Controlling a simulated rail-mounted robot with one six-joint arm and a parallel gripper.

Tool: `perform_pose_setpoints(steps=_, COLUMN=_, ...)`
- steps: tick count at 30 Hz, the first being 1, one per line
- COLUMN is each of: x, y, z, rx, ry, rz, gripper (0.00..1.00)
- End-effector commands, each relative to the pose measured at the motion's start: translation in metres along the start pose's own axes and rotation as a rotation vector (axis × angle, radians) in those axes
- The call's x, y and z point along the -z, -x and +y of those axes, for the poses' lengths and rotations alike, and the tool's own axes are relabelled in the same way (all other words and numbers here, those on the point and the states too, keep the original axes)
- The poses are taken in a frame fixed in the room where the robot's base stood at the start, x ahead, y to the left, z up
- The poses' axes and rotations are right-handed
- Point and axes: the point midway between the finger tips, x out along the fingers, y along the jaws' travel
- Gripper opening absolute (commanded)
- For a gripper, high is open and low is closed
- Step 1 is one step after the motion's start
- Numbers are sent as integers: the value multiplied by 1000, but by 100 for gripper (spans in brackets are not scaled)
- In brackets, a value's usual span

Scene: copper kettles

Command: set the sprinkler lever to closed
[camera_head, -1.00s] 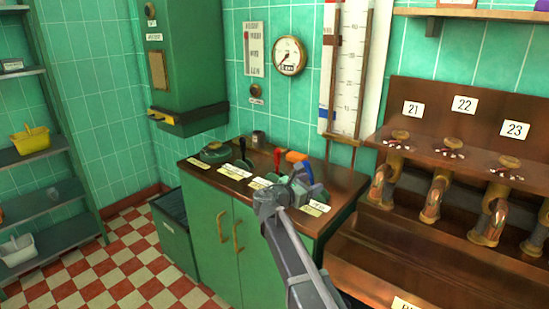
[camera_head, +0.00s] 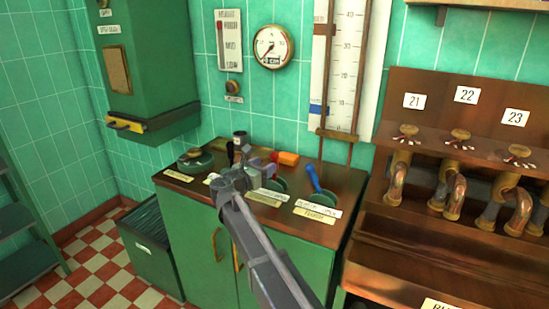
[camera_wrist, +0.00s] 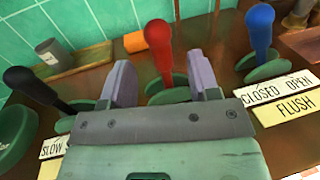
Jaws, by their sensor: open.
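Three levers with round knobs stand on the green cabinet's brown top (camera_head: 335,190). In the wrist view the red lever (camera_wrist: 159,45) stands upright between my gripper's fingers, with a gap on both sides. The blue lever (camera_wrist: 260,35) is to the right, labelled CLOSED, OPEN and FLUSH (camera_head: 314,178).
An orange block (camera_head: 286,158) and a small dark cup (camera_head: 240,138) are behind the levers. A round green dial (camera_head: 195,160) is at the left. Copper pipes (camera_head: 447,185) with numbered tags are on the right. A green wall box (camera_head: 150,65) hangs at the left.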

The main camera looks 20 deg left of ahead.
Motion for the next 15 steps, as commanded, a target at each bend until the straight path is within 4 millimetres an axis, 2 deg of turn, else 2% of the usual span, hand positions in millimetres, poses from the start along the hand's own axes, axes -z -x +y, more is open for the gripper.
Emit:
perform_pose_setpoints(steps=3, x=0, y=-31, z=1, rx=3, ry=0, rz=0, gripper=56)
perform_pose_setpoints(steps=9, x=0, y=-69, z=1, rx=1, ry=0, rz=0, gripper=56)
perform_pose_setpoints(steps=15, x=0, y=-77, z=0, rx=0, ry=0, rz=0, gripper=56)
